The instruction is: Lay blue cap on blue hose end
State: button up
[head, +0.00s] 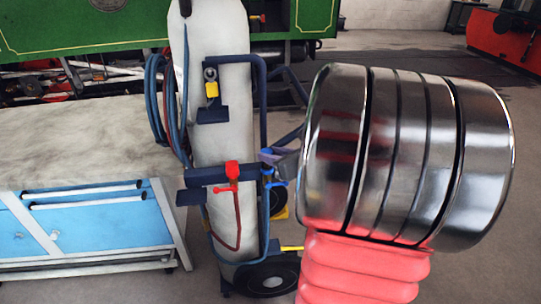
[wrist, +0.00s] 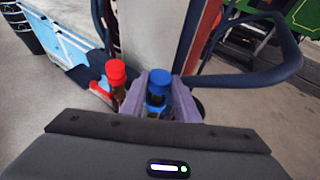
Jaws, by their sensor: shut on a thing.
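The blue cap (head: 267,154) is at the tip of my gripper (head: 281,160), close to the right side of the cylinder cart. In the wrist view the blue cap (wrist: 157,82) sits between the two grey fingers (wrist: 158,97), which are shut on it. A blue hose end (head: 275,184) shows just below the cap in the head view, at the right end of the cart's bar. I cannot tell whether cap and hose end touch. The fingers partly hide what lies under the cap in the wrist view.
A red cap (wrist: 115,72) stands close left of my fingers, on the red hose end (head: 232,184). The pale cylinder (head: 222,120) is right behind them. A dark blue cart handle (wrist: 285,62) curves at the right. A workbench (head: 90,140) stands to the left.

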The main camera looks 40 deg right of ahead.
jog(key=shift+f, duration=0.5)
jog(key=shift+f, duration=0.25)
jog(key=shift+f, duration=0.8)
dwell(2.0)
jog(key=o, duration=1.1)
jog(key=shift+r, duration=0.1)
jog(key=shift+s+r, duration=0.1)
jog(key=shift+r, duration=4.05)
